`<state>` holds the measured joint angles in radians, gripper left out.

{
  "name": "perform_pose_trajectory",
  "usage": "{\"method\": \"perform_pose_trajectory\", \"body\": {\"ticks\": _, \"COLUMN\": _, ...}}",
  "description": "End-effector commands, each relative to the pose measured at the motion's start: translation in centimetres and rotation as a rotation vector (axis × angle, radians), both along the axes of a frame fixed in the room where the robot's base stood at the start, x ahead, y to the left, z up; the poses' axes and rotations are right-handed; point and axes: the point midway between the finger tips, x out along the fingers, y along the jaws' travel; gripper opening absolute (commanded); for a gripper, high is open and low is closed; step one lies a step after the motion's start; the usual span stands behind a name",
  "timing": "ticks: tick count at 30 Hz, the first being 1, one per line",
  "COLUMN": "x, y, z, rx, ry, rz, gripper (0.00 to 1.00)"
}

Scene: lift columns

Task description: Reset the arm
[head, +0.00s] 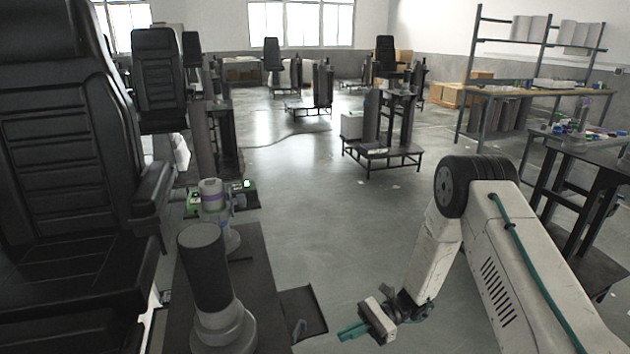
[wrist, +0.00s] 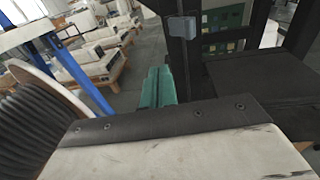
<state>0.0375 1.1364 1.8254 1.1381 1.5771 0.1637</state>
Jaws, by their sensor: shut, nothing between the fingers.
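My arm comes in from the lower right of the head view, with white links and a black joint. My gripper (head: 352,331) hangs low over the grey floor, with its green fingers pointing left. The fingers are together and hold nothing. In the wrist view the green fingers of my gripper (wrist: 157,88) show just past the dark edge of the wrist housing. They look apart from the things around them.
A black seat (head: 70,150) stands at the left. A dark platform (head: 265,290) bears a grey cylinder (head: 203,268) left of my gripper. A dark table (head: 590,150) stands at the right. Open floor (head: 310,195) lies in the middle, with column stands (head: 385,125) farther back.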

Motion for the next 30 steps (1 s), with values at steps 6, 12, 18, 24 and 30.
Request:
{"method": "perform_pose_trajectory", "body": {"ticks": 6, "x": -4.0, "y": -2.1, "z": 5.0, "rx": -0.095, "ry": -0.137, "rz": 0.206, "gripper": 0.00}}
{"method": "perform_pose_trajectory", "body": {"ticks": 12, "x": -6.8, "y": -4.5, "z": 11.1, "rx": -0.187, "ry": -0.311, "rz": 0.382, "gripper": 0.00}}
{"method": "perform_pose_trajectory", "body": {"ticks": 18, "x": -9.9, "y": -7.3, "z": 17.2, "rx": -0.292, "ry": -0.502, "rz": 0.547, "gripper": 0.00}}
{"method": "perform_pose_trajectory", "body": {"ticks": 24, "x": -13.3, "y": -10.1, "z": 22.3, "rx": -0.404, "ry": -0.689, "rz": 0.687, "gripper": 0.00}}
{"method": "perform_pose_trajectory", "body": {"ticks": 30, "x": -16.6, "y": -12.6, "z": 26.5, "rx": -0.525, "ry": -0.872, "rz": 0.804, "gripper": 0.00}}
